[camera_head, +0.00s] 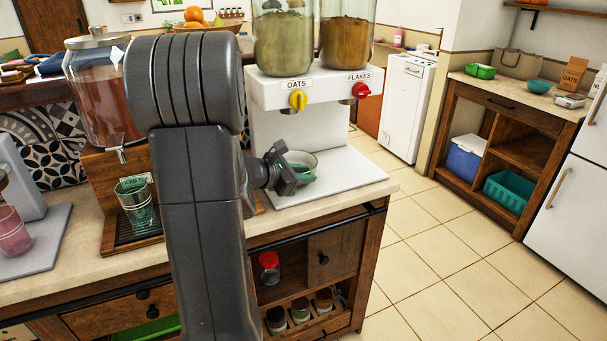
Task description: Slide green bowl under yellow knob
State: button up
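The yellow knob (298,100) is on the front of the white dispenser, under the jar labelled OATS. The green bowl (304,162) is a glassy, pale green bowl. It stands upright on the white dispenser base, below the yellow knob. My gripper (287,178) is at the bowl's near left side, low by the base, and overlaps its edge in view. I cannot tell whether it touches the bowl or whether its fingers are open or shut. My arm hides the area left of the bowl.
The red knob (368,90) is to the right, under the FLAKES jar. The base plate (345,172) is clear right of the bowl. A juice dispenser (92,90) with a green glass (136,203) stands left of my arm. The counter ends at the right.

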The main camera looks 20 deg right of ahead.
jog(key=shift+o, duration=1.2)
jog(key=shift+a, duration=0.1)
jog(key=p+v, duration=0.1)
jog(key=v, duration=1.2)
jog(key=shift+a, duration=0.3)
jog(key=b+x, duration=0.1)
jog(key=x, duration=1.2)
jog(key=shift+d+r, duration=0.1)
jog(key=shift+r, duration=0.05)
